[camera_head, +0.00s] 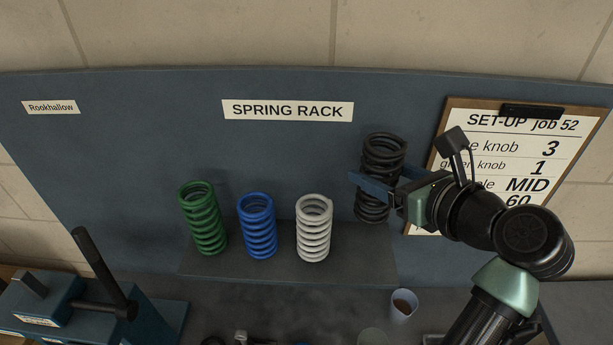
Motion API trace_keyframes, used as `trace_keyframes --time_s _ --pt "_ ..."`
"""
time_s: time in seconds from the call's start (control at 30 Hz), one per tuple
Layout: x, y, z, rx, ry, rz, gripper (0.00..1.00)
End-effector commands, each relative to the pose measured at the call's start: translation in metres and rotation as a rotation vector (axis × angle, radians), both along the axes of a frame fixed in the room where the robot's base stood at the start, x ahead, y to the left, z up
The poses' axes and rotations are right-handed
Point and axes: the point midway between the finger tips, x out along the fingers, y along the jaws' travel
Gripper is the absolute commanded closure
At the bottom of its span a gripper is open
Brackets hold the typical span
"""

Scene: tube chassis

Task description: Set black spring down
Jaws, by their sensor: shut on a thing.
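The black spring (379,158) is upright in my gripper (372,186), at the right end of the spring rack (290,265). My gripper comes in from the right, and its blue fingers are shut on the middle of the spring. The spring's lower end is near the rack's right part. I cannot tell whether it touches the rack. A green spring (202,218), a blue spring (257,226) and a white spring (313,228) stand in a row on the rack, to the left of the black one.
A set-up clipboard (523,123) is on the back panel behind my arm. A cup (403,306) stands in front of the rack at the right. A blue machine with a black lever (100,268) is at the lower left. A gap lies between the white and black springs.

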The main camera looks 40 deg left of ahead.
Motion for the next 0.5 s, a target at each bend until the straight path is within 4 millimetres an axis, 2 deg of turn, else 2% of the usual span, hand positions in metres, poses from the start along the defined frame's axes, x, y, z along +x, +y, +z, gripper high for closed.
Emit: trace_keyframes --time_s 0.07,0.3,0.5 --pt "0.0 0.0 -0.001 0.003 -0.002 -0.001 1.0" --pt "-0.001 0.0 -0.042 0.003 0.004 -0.001 1.0" --pt "0.0 0.0 -0.063 0.002 0.0 -0.001 1.0"
